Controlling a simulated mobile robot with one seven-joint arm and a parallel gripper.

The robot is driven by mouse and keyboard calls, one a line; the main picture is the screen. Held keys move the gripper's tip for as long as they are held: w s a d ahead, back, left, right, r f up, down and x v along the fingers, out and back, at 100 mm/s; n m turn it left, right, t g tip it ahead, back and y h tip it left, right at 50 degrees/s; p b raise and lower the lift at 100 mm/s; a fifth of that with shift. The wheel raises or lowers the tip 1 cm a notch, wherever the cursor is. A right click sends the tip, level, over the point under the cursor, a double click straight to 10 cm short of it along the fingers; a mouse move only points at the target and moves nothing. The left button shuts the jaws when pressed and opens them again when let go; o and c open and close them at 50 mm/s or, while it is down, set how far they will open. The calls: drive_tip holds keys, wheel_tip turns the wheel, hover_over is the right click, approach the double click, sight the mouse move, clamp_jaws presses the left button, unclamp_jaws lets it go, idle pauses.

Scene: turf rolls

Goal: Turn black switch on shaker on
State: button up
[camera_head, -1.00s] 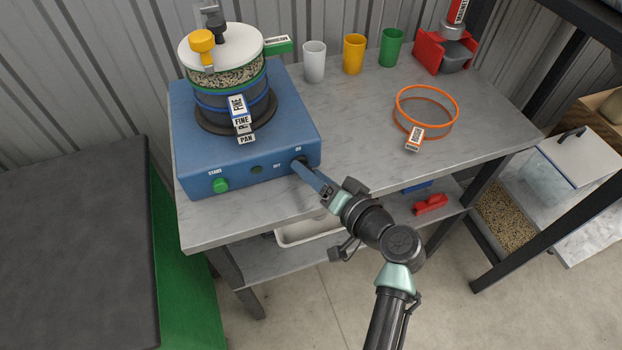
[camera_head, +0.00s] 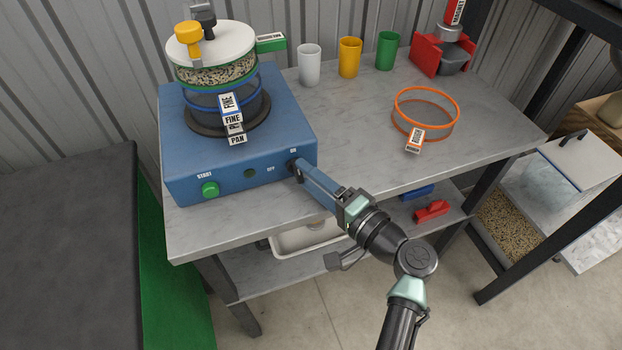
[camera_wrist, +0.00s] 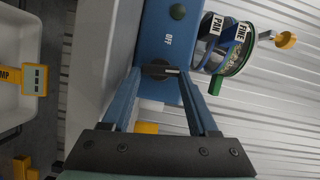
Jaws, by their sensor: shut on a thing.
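The blue shaker (camera_head: 235,170) stands on the table's left side, carrying a stack of sieves (camera_head: 215,85). The black switch (camera_head: 291,166) is at the right end of its front face, by the ON label. In the wrist view the black switch (camera_wrist: 158,71), with a pale line across it, sits between my two blue fingertips, below the OFF label. My gripper (camera_head: 298,171) reaches in from the lower right, and in the wrist view my gripper (camera_wrist: 160,76) is closed on the switch. The fingers partly hide the switch in the head view.
A green START button (camera_head: 210,189) is at the left of the shaker's front. An orange-rimmed sieve (camera_head: 426,113) lies on the table to the right. Three cups, the yellow one (camera_head: 349,57) in the middle, stand behind. A white bin (camera_head: 305,238) is on the lower shelf.

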idle(0.4)
drive_tip(key=o, duration=1.4)
drive_tip(key=shift+f, duration=0.1)
drive_tip(key=shift+s, duration=0.1)
